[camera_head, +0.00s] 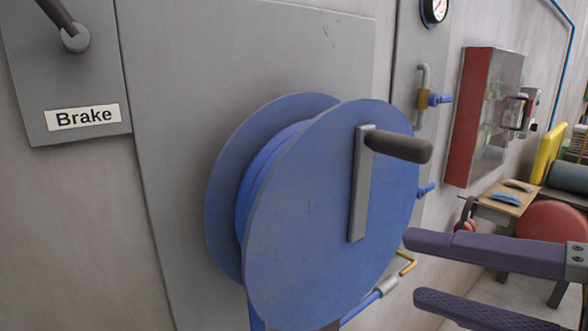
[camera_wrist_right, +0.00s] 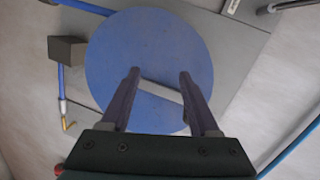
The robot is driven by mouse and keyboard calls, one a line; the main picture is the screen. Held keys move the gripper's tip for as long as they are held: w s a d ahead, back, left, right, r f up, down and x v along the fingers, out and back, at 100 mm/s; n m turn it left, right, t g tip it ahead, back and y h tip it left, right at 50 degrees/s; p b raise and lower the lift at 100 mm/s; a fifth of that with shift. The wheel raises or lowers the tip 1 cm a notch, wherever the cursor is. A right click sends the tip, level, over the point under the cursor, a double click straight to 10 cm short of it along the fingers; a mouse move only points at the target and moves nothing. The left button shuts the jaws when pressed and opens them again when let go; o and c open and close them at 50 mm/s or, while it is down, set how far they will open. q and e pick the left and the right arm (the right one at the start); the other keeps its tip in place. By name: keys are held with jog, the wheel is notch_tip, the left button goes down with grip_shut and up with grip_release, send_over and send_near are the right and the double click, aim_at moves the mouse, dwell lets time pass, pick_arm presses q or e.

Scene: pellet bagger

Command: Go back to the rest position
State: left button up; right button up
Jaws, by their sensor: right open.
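My right gripper (camera_head: 412,268) comes in from the right edge in the head view, its two purple-grey fingers apart and empty. It is in front of the lower right side of a blue hose reel (camera_head: 310,230). The reel has a grey crank bar (camera_head: 358,190) with a dark handle (camera_head: 400,147) sticking out. In the right wrist view the open fingers (camera_wrist_right: 158,74) point toward the reel's blue face (camera_wrist_right: 150,40), with the grey bar (camera_wrist_right: 162,91) showing between them. My left gripper is not in view.
A plate with a "Brake" label (camera_head: 83,117) and a lever (camera_head: 75,38) is at upper left. A red-sided cabinet (camera_head: 470,120) hangs on the wall at right. A small wooden table (camera_head: 505,200) and a red round stool (camera_head: 552,222) stand beyond my right gripper.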

jog(key=s+a+f+n+g+h, duration=0.1)
jog(key=s+f+n+g+h, duration=0.25)
jog(key=s+f+n, duration=0.35)
jog(key=s+d+f+n+g+h, duration=0.2)
jog(key=s+d+f+g+h, duration=0.2)
jog(key=s+d+f+h, duration=0.3)
notch_tip(320, 180, up, 24)
jog(key=s+p, duration=0.1)
jog(key=p, duration=2.1)
jog(key=shift+s+p, duration=0.35)
jog(key=shift+p, duration=0.05)
jog(key=shift+a+f+y, duration=0.1)
jog(key=shift+y, duration=0.15)
